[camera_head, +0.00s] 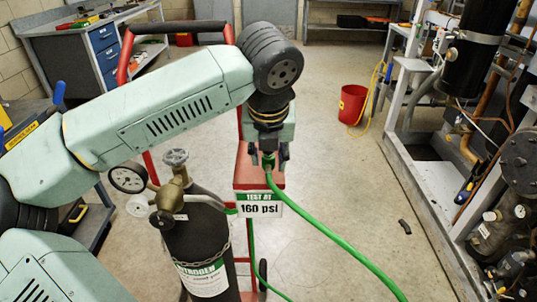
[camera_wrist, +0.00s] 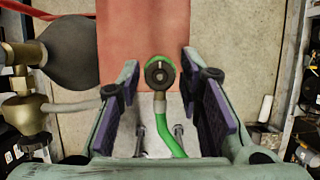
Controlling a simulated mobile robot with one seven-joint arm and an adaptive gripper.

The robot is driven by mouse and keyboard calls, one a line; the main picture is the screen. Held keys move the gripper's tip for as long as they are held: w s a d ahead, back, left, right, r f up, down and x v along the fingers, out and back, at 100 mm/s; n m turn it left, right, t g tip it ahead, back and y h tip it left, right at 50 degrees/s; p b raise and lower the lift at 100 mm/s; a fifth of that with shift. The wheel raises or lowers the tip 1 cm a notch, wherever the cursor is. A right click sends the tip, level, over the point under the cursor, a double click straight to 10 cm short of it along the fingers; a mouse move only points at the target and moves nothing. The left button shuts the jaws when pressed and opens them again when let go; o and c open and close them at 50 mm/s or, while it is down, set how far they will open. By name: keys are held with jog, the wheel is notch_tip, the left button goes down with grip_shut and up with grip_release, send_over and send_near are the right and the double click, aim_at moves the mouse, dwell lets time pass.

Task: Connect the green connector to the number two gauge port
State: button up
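The green connector (camera_wrist: 160,72) shows end-on in the wrist view, in front of the red panel of the cart, with its green hose (camera_wrist: 166,135) running down below it. My gripper (camera_wrist: 160,62) is open, with one purple-padded finger on each side of the connector and a gap visible on both sides. In the head view, my gripper (camera_head: 268,157) points down over the red cart, and the green hose (camera_head: 325,235) curves from under it to the lower right. The connector is mostly hidden there by the fingers. I cannot make out the number two gauge port in either view.
A black nitrogen cylinder (camera_head: 197,240) with a gauge (camera_head: 128,179) stands left of the gripper on the red cart. The compressor rack (camera_head: 430,200) fills the right side. A red bucket (camera_head: 353,104) stands behind. Floor between is mostly clear.

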grip_shut()
jog(key=shift+r, duration=0.25)
jog(key=shift+r+p, duration=0.4)
jog(key=shift+r, duration=1)
jog(key=shift+r+p, duration=1.35)
jog(key=shift+r, duration=1.2)
jog(key=shift+s+f, duration=0.1)
